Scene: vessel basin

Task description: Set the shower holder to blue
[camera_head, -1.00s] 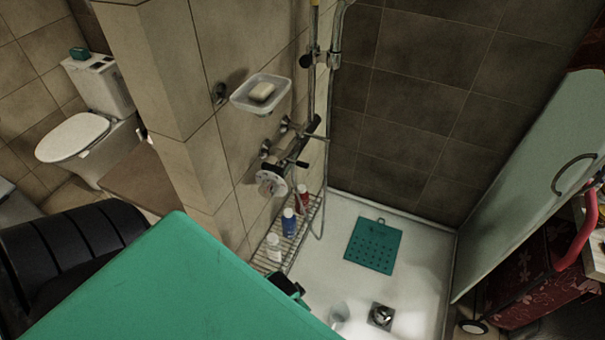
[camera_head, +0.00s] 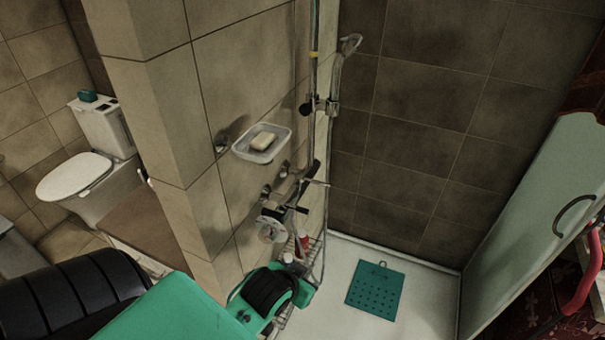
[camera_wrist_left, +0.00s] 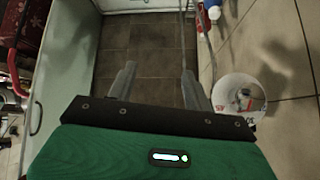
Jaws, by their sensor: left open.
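The shower holder (camera_head: 320,106) is a dark and chrome slider with a black knob on the upright rail beside the dark tiled wall. The shower head (camera_head: 350,44) rises from it. Above the holder, the rail has a yellow band (camera_head: 314,54) and a blue-green stretch (camera_head: 315,15). My left gripper's green and black wrist (camera_head: 270,295) is well below the holder, near the mixer; its fingers are hidden there. In the left wrist view the gripper (camera_wrist_left: 158,70) has its two fingers apart, with nothing between them. My right gripper is out of view.
A soap dish (camera_head: 262,143) with soap juts from the wall left of the rail. Below it are the mixer with its round dial (camera_head: 271,229) and a wire shelf with bottles. A teal mat (camera_head: 376,288) lies on the shower floor. A pale panel (camera_head: 535,215) borders the right.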

